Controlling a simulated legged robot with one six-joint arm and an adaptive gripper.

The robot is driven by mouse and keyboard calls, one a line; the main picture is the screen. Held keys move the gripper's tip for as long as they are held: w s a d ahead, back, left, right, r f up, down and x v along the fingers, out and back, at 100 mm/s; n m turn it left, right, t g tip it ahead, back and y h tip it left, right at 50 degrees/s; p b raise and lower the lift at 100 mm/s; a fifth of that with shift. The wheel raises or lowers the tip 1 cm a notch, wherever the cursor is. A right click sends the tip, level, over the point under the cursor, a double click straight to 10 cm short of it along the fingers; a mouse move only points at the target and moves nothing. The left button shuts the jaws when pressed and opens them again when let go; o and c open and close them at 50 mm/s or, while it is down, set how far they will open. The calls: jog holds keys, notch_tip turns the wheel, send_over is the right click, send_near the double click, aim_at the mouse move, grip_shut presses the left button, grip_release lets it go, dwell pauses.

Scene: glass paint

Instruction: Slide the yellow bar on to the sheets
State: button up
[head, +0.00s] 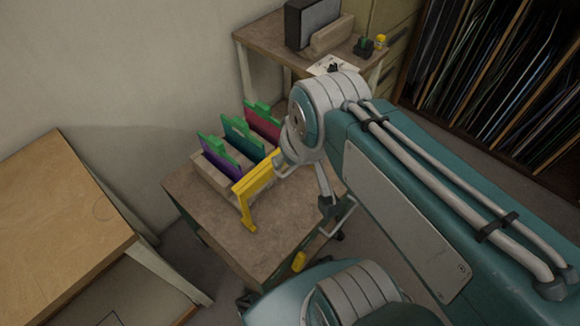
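The yellow bar (253,182) is an angled piece over the small brown table, with one leg reaching down at its near left end. Its far right end meets the grey end of my arm, where my gripper (283,166) is mostly hidden by the wrist. I cannot tell whether the fingers are closed on the bar. Three coloured sheets stand upright in a pale slotted rack: a purple sheet (221,161), a teal sheet (243,142) and a red sheet (262,126). Each has a green piece on its top edge. The bar is in front of the sheets, to their lower right.
The small brown table (200,196) has bare top in front of the rack. A wooden bench (62,215) stands at left. A back table (268,37) holds a dark panel (311,20) in a block. A rack of sheets (500,80) fills the upper right.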

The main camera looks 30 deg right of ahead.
jog(key=w+d+f+m+g+y, duration=0.1)
jog(key=w+d+f+g+y, duration=0.2)
jog(key=w+f+g, duration=0.25)
jog(key=m+t+y, duration=0.5)
jog(key=t+y, duration=0.2)
jog(key=y, duration=0.5)
send_near(294, 169)
jog(key=x, duration=1)
jog(key=shift+w+f, duration=0.25)
grip_shut()
